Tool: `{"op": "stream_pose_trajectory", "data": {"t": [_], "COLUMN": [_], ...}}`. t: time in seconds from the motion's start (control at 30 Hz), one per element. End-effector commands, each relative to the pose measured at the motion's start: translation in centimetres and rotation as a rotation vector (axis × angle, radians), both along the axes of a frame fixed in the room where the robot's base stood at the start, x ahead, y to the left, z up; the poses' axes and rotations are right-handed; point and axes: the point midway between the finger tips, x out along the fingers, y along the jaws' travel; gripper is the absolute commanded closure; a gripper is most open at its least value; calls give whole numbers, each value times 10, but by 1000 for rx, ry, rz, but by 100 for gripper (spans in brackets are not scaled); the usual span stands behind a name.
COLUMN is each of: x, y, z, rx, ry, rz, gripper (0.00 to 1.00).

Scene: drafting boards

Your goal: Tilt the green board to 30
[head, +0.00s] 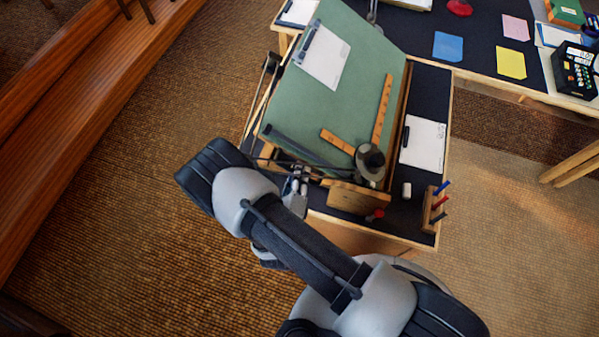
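The green board (345,88) is a drafting board that sits tilted on a dark-topped wooden desk (430,95). A white sheet (325,58) with a dark clip lies on its upper left. Wooden rulers (382,108) and a round dark drafting head (369,160) are at its lower right. My gripper (299,184) is at the board's front left edge, low beside it. My arm comes in from the bottom and hides part of the desk front. The fingers are small and partly hidden, so I cannot tell whether they are open, shut or touching the board.
A wooden block (358,198) and a red knob (376,214) are at the desk front. A clipboard (422,141), a white eraser (407,189) and a pen rack (430,209) stand at right. Another table (475,68) is behind. Open carpet (120,190) lies left.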

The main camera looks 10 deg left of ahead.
Motion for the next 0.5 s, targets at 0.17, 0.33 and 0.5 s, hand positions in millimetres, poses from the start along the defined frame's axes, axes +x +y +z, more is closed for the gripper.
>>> {"op": "stream_pose_trajectory", "data": {"t": [0.17,0.33,0.5], "x": [0,0,0], "y": [0,0,0], "z": [0,0,0], "rx": [-1,0,0], "ry": [0,-1,-1], "rz": [0,-1,-2], "gripper": [74,67,67]}}
